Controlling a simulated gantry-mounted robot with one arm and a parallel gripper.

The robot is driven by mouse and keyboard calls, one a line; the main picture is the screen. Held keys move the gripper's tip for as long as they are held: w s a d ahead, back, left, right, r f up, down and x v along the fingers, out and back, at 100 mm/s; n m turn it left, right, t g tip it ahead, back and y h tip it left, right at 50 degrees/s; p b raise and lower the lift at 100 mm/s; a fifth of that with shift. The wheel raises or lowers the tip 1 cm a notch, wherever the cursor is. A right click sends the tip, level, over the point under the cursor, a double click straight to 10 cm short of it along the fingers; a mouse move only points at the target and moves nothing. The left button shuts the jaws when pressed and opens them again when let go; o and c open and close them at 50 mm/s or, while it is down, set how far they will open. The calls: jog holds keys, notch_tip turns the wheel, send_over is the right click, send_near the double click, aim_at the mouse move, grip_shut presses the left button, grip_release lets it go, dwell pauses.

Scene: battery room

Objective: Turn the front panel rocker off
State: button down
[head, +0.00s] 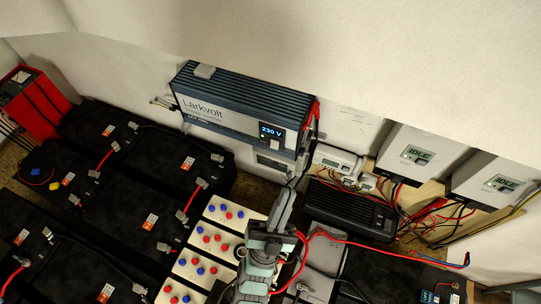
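The dark blue and grey Larkvolt inverter (225,117) is mounted on the wall at upper centre. Its lit display (271,131) reads 230 V near the right end of the front face. A small dark feature lies around the display's lower right edge, but I cannot make out the rocker or its position. My gripper (288,188) points up toward the wall, below the inverter's right end. Its slim fingers overlap in this view, so their opening is unclear. I see nothing held in it. I cannot tell whether it touches anything.
Black batteries (140,215) fill the left and centre. White blocks with red and blue caps (222,211) stand left of my arm. A black finned box (348,211) and red cables lie to the right. Two white units (422,153) reading IDLE hang on the right wall.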

jog(key=w+a+f+m+g+y+b, duration=0.2)
jog(key=w+a+f+m+g, duration=0.1)
jog(key=f, duration=0.4)
jog(key=w+a+f+m+g+y+b, duration=0.2)
jog(key=w+a+f+m+g+y, duration=0.1)
jog(key=w+f, duration=0.3)
jog(key=w+a+f+m+g+y+b, duration=0.2)
jog(key=w+a+f+m+g+y, duration=0.1)
jog(key=f, duration=0.6)
jog(key=shift+w+f+m+g, duration=0.4)
jog(key=shift+w+g, duration=0.1)
jog(key=shift+w, duration=0.2)
jog(key=p, duration=0.3)
send_near(275, 145)
jog(key=w+d+f, duration=0.2)
jog(key=w+f, duration=0.1)
jog(key=w, duration=0.3)
jog(key=shift+f, duration=0.1)
